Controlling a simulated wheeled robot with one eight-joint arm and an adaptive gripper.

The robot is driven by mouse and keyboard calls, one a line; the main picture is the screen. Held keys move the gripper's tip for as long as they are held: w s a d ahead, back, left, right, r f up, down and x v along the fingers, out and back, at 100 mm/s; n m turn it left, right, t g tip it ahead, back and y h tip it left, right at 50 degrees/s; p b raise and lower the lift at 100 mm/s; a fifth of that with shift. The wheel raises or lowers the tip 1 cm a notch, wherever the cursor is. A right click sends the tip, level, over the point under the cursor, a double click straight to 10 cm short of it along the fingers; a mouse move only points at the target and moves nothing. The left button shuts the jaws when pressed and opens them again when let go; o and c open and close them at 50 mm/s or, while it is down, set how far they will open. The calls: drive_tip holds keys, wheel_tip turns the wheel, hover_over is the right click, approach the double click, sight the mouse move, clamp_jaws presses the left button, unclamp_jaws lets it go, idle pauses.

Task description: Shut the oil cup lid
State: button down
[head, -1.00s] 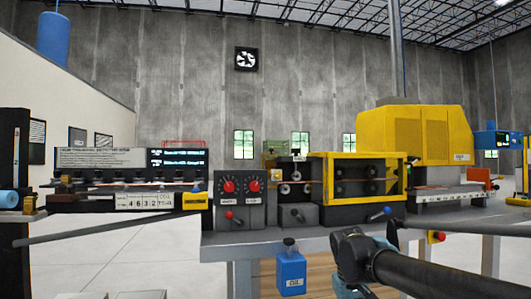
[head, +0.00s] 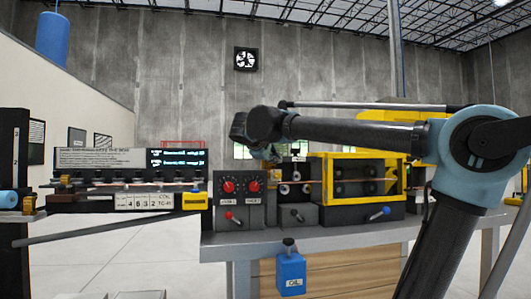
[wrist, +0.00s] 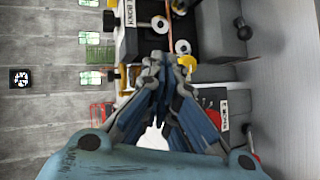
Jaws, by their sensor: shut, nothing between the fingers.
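My gripper (wrist: 165,65) is shut and empty, its blue-grey fingers meeting at the tips. In the head view my gripper (head: 272,154) is above and in front of the roller unit, close to its top left. A small yellow, brass-like part (wrist: 188,62) shows just beyond the fingertips in the wrist view; it may be the oil cup, but its lid cannot be made out. I cannot tell whether the fingers touch it. A blue container marked OIL (head: 291,274) hangs at the bench's front edge, apart from my gripper.
The roller unit (head: 297,214) stands between a grey control box (head: 239,213) with red knobs and a yellow-framed housing (head: 320,172). A display board (head: 100,158) stands left. My arm hides part of the yellow machine.

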drive_tip(key=a+r+n+t+y, duration=0.1)
drive_tip(key=a+r+n+t, duration=0.1)
drive_tip(key=a+r, duration=0.55)
drive_tip(key=x, duration=1.4)
drive_tip(key=shift+f, duration=0.15)
drive_tip(key=shift+w+d, duration=0.2)
drive_tip(key=shift+w, duration=0.2)
drive_tip(key=shift+s+d, duration=0.1)
